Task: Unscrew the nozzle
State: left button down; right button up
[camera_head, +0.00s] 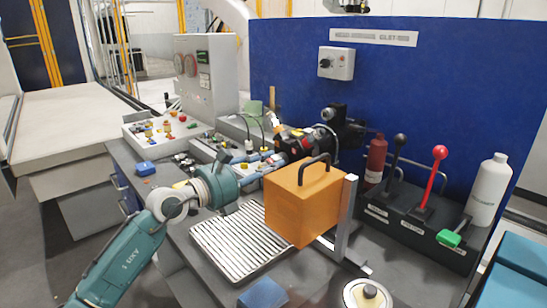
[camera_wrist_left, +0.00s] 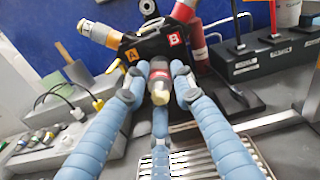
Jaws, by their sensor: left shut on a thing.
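The nozzle (camera_wrist_left: 160,76), a dark red and black cylinder with a cream tip, sits in front of a black holder (camera_wrist_left: 149,50) marked A and B. My left gripper (camera_wrist_left: 156,88) has its blue fingers closed around the nozzle from the sides, with a third finger below. In the head view my left gripper (camera_head: 292,150) reaches in at the holder behind the orange box; the nozzle there is mostly hidden by the fingers. I cannot tell whether the nozzle is loose from the holder. My right gripper is not in view.
An orange box with a black handle (camera_head: 308,202) stands close to the right of my left gripper. A slatted metal tray (camera_head: 228,245) lies below the arm. A lever console (camera_head: 410,222) and white bottle (camera_head: 490,190) stand at right. A blue panel (camera_head: 440,90) rises behind.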

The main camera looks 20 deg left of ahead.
pick_arm(q)
jog(key=shift+a+r+n+p, duration=0.1)
jog(key=shift+r+n+p, duration=0.05)
jog(key=shift+n+p, duration=0.75)
jog(key=n+p, duration=0.3)
jog(key=p, duration=0.2)
jog(key=shift+n+p, duration=0.35)
jog(key=shift+n, duration=0.05)
jog(key=n+p, duration=0.3)
jog(key=p, duration=0.1)
jog(key=shift+n, duration=0.4)
jog(key=shift+n+p, duration=0.3)
jog(key=shift+p, duration=0.2)
jog(key=shift+f, duration=0.2)
